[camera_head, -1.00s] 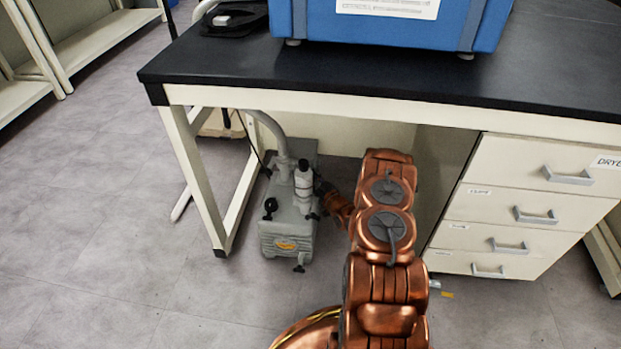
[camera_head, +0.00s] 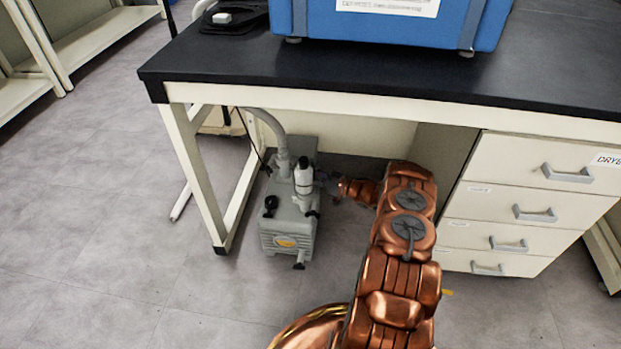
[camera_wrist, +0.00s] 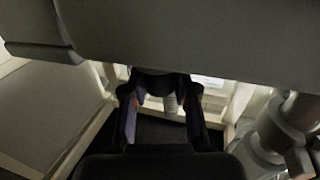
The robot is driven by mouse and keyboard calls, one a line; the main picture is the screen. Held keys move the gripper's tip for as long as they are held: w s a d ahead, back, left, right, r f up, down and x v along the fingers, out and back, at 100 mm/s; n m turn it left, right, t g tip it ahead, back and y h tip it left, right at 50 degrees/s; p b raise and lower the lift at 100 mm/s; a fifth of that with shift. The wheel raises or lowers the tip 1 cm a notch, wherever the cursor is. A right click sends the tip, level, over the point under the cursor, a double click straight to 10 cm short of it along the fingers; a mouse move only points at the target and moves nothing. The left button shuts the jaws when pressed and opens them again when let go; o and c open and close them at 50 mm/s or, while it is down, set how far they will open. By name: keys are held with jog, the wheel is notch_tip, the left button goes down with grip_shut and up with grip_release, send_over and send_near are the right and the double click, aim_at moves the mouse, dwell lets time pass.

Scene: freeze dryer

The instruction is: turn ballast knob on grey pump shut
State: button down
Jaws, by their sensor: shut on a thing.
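A large grey surface (camera_wrist: 180,38) fills the top of that view. The knob is mostly hidden by the fingers, so its turn angle cannot be read.
The black bench top (camera_head: 400,75) overhangs the pump, with a blue machine (camera_head: 390,25) on it. A bench leg (camera_head: 195,180) stands left of the pump and a drawer cabinet (camera_head: 520,215) stands right of my arm. A grey hose (camera_head: 275,130) rises behind the pump.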

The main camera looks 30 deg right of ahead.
jog(key=shift+n+g+y+b, duration=0.6)
jog(key=shift+n+y, duration=0.1)
jog(key=shift+y, duration=0.2)
jog(key=c, duration=0.9)
grip_release()
jog(key=shift+o, duration=0.2)
jog(key=shift+s+d, duration=0.1)
jog(key=v, duration=0.7)
jog(key=shift+s+d, duration=0.1)
